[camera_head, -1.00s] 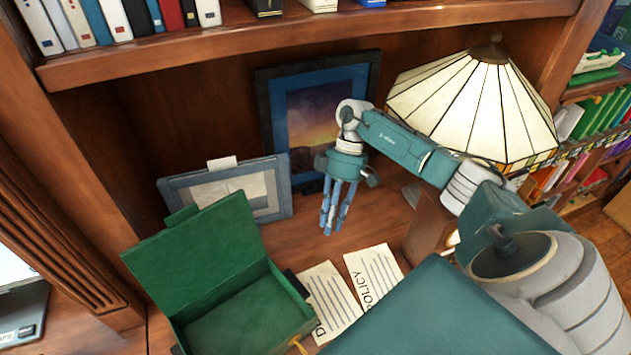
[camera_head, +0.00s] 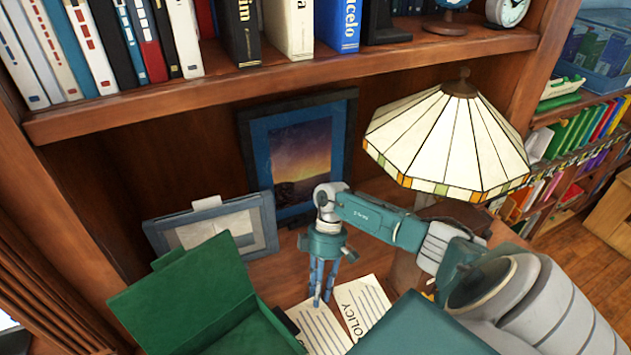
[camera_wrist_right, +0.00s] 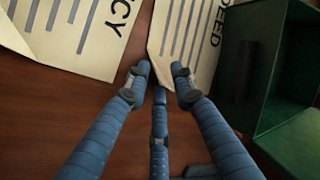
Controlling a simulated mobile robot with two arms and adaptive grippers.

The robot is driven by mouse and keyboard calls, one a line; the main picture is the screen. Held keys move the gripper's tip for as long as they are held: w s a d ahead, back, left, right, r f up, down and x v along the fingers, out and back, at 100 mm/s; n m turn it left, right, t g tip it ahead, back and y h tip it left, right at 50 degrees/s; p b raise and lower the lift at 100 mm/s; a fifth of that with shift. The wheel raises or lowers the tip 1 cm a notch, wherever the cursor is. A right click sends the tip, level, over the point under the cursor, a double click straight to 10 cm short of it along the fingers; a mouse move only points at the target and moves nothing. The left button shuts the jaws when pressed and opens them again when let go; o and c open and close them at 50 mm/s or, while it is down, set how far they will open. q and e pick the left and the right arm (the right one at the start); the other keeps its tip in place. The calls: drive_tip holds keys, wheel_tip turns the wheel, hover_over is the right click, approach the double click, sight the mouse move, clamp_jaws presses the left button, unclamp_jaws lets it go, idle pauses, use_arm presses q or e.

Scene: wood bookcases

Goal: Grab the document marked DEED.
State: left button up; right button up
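The DEED document (camera_wrist_right: 190,38) is a cream sheet with dark lines, and its printed name shows at its right side in the right wrist view. In the head view the same sheet (camera_head: 322,330) lies on the wooden shelf beside the green box, its lower end cut off. In the head view the gripper (camera_head: 322,300) hangs over the sheet's far end. My left gripper is not in view.
The POLICY sheet (camera_head: 364,300) lies right of DEED. The open green box (camera_head: 185,295) stands to the left. Behind are a grey frame (camera_head: 212,226) and a sunset picture (camera_head: 300,160). A glass-shaded lamp (camera_head: 450,135) stands right. A bookshelf (camera_head: 300,87) runs above.

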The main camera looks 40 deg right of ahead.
drive_tip(key=shift+f, duration=0.15)
drive_tip(key=shift+c, duration=0.5)
drive_tip(key=c, duration=0.4)
clamp_jaws()
drive_tip(key=shift+d, duration=0.15)
